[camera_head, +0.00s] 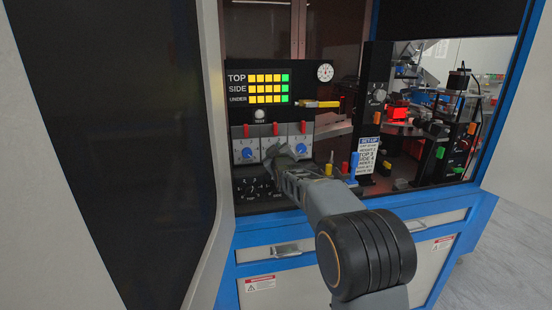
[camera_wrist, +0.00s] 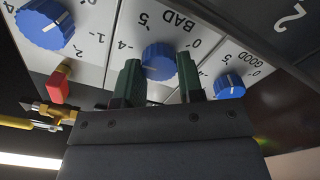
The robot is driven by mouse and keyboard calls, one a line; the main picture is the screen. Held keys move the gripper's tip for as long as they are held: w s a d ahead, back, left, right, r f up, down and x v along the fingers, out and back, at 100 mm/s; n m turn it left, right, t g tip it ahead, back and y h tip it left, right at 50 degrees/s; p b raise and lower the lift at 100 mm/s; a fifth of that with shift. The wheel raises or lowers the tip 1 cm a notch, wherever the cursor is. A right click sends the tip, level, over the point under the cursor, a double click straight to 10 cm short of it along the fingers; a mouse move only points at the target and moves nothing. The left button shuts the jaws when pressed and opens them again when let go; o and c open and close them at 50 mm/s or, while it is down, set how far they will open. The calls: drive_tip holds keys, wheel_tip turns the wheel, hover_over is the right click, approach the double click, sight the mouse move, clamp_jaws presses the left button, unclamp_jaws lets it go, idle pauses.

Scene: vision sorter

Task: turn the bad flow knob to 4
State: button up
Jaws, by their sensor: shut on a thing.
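The bad flow knob (camera_wrist: 157,55) is a round blue knob on a white panel, with BAD printed beside it upside down in the wrist view. Numbers 5, 4 and 0 show around it. My gripper (camera_wrist: 158,66) has its two dark green fingers on either side of this knob and is shut on it. I cannot read where the knob's pointer stands. In the head view my gripper (camera_head: 277,153) is at the middle of three white panels and hides the knob there.
The GOOD knob (camera_wrist: 230,86) is close by on one side, and another blue knob (camera_wrist: 45,23) on the other. A red lever (camera_wrist: 59,85) and yellow-tipped parts (camera_wrist: 40,122) are near the left finger. A lit display (camera_head: 258,88) is above the knobs.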

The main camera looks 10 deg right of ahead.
drive_tip(key=shift+n, duration=0.3)
idle(0.4)
drive_tip(key=o, duration=0.9)
drive_tip(key=shift+s, duration=0.1)
drive_tip(key=s+b, duration=0.2)
drive_tip(key=s, duration=1.1)
drive_tip(key=shift+s+b, duration=0.3)
drive_tip(key=shift+b, duration=0.1)
